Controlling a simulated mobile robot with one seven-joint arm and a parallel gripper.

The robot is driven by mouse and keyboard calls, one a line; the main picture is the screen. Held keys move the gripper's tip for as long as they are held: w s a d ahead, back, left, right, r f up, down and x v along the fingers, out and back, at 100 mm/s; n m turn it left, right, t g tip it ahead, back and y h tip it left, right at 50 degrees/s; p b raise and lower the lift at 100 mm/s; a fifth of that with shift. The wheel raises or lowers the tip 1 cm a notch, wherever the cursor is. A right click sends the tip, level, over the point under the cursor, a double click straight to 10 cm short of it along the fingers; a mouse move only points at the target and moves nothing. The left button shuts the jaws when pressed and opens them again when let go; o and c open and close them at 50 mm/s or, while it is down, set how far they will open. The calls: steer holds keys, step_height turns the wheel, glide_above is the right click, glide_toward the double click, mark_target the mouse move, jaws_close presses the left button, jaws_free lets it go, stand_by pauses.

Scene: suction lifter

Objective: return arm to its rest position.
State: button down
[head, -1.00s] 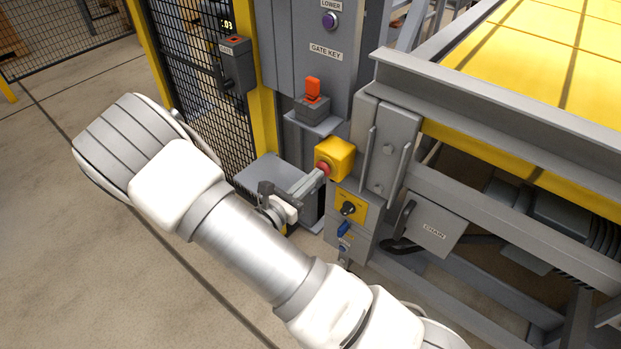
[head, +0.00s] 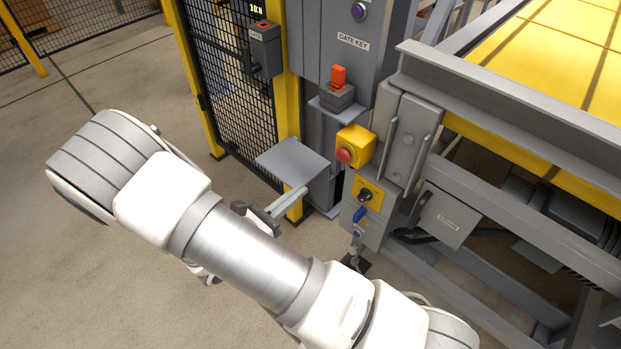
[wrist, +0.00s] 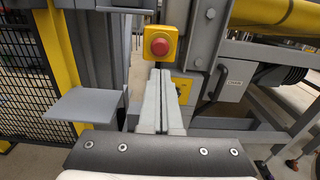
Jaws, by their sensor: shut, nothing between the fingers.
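My arm, white and silver, crosses the lower left of the head view. My gripper (head: 291,198) shows past the arm, its pale fingers pointing up and right in front of the grey shelf (head: 293,158). In the wrist view the two fingers (wrist: 160,80) lie side by side, shut, with nothing between them. Their tips appear just below the red emergency button (wrist: 160,46) on its yellow box. The same button (head: 344,155) sits to the right of the fingertips in the head view, apart from them. Part of the gripper body is hidden behind my arm.
A grey control post carries a rotary switch (head: 364,196) and a blue key (head: 358,215). An orange key (head: 338,77) stands above on a bracket. A mesh gate (head: 232,90) with yellow posts is at the left. The yellow-topped lifter frame (head: 540,80) fills the right. Floor is clear at left.

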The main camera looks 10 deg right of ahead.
steer(key=shift+s+a, duration=0.4)
steer(key=shift+a, duration=0.15)
steer(key=shift+d, duration=0.1)
steer(key=s+d+r+m+g+y, duration=0.55)
steer(key=r+m, duration=0.25)
steer(key=m, duration=0.2)
steer(key=s+d+r+m+g+y, duration=0.4)
steer(key=s+r+m+g+y, duration=0.15)
steer(key=r+m, duration=0.35)
steer(key=s+r+m+t+y+p, duration=0.1)
steer(key=s+r+m+t+p, duration=0.1)
steer(key=r+p, duration=0.5)
steer(key=s+r+m+t+y+p, duration=0.1)
steer(key=r+m+t+p, duration=0.3)
steer(key=r, duration=1)
steer(key=y+p, duration=0.1)
steer(key=p, duration=0.2)
steer(key=shift+s+a+r+y+p, duration=0.3)
steer(key=shift+s+a+p, duration=0.1)
